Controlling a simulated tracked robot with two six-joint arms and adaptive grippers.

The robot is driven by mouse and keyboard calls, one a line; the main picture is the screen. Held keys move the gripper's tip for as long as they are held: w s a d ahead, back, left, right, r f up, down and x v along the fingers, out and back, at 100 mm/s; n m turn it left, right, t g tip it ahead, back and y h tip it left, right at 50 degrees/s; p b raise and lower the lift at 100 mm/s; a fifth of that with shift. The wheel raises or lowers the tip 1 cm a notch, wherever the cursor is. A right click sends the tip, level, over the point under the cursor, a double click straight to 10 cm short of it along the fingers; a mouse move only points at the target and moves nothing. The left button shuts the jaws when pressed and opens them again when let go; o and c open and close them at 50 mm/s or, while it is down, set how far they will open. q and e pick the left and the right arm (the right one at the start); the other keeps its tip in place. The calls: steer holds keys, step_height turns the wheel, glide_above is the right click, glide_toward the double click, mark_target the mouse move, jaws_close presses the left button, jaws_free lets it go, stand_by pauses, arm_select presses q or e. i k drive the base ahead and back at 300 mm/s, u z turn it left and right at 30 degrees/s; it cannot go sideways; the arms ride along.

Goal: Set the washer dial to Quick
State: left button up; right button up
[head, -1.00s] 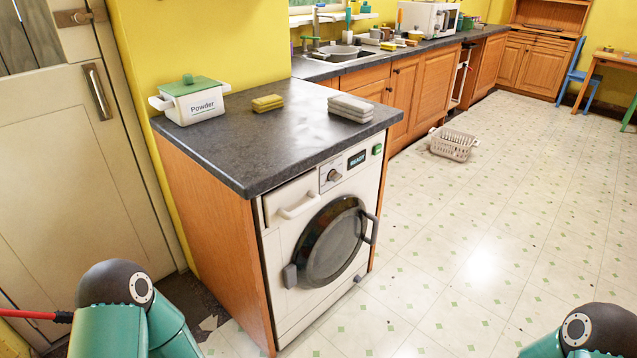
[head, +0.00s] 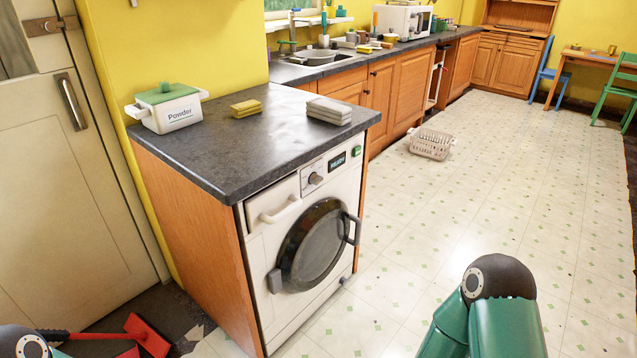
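The white washer (head: 312,240) stands under the dark countertop, its round door shut. Its dial (head: 315,179) is a small grey knob on the top panel, left of a small dark display (head: 338,162) that seems to read READY. A green button (head: 356,151) sits right of the display. The dial's markings are too small to read. Parts of my two arms show at the bottom left and bottom right, apart from the washer. Neither gripper is in view.
A powder box (head: 167,108), yellow sponges (head: 246,108) and folded grey cloths (head: 329,110) lie on the countertop (head: 225,150). A laundry basket (head: 432,143) stands on the floor. A red-headed tool (head: 147,335) lies at lower left. Floor right of the washer is clear.

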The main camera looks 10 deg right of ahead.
mark_target(316, 179)
steer(key=z, duration=0.05)
steer(key=i, duration=1)
steer(key=u, duration=0.05)
